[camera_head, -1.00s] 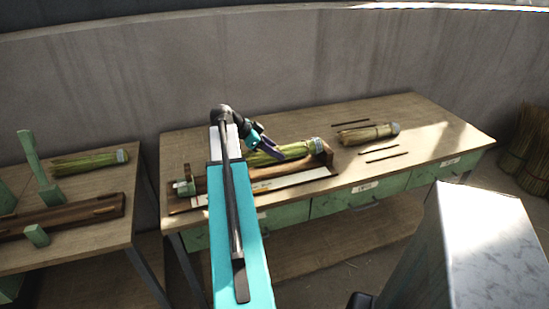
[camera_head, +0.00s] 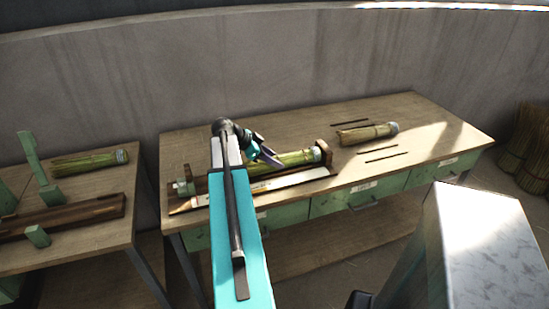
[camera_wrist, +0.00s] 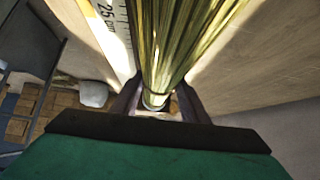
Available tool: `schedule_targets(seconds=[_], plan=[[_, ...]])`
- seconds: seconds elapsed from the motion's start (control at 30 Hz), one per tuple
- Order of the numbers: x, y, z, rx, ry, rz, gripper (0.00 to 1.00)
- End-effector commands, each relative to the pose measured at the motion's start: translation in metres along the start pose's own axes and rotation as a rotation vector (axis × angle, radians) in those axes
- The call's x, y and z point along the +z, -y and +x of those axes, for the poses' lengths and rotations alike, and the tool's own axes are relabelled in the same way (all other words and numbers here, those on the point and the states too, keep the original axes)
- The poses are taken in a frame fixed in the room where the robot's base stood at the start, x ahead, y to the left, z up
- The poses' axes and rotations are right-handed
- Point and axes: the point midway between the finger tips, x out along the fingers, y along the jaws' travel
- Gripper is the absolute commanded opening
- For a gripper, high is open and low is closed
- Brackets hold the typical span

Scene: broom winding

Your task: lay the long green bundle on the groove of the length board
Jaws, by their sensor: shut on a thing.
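The long green bundle (camera_head: 298,160) has a pale grey-green band at its right end. It lies along the length board, behind the white scale strip (camera_head: 300,178). In the wrist view the green bundle (camera_wrist: 180,45) runs between the two fingers, beside the marked scale (camera_wrist: 113,25). The length board has a brown end block (camera_head: 325,150) at the right, close to the banded end. I cannot tell whether the bundle touches the groove.
A shorter bundle (camera_head: 367,133) and several thin dark sticks lie on the right of the table (camera_head: 430,125). The left table (camera_head: 90,180) holds another bundle (camera_head: 90,162), a brown wooden fixture (camera_head: 70,216) and green blocks. A wall stands behind.

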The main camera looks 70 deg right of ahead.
Motion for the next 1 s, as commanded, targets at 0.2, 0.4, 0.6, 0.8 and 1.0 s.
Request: schedule_targets(seconds=[0.2,0.4,0.6,0.8,1.0], plan=[[0.0008,0.0002,0.0004,-0.001,-0.001,0.000,0.13],[0.0033,0.0003,0.0025,-0.001,-0.001,-0.001,0.13],[0.0034,0.0004,0.0021,-0.001,0.000,-0.001,0.59],[0.0035,0.0004,0.0019,-0.002,0.000,-0.002,0.59],[0.0021,0.0005,0.0003,-0.002,0.000,-0.002,0.59]])
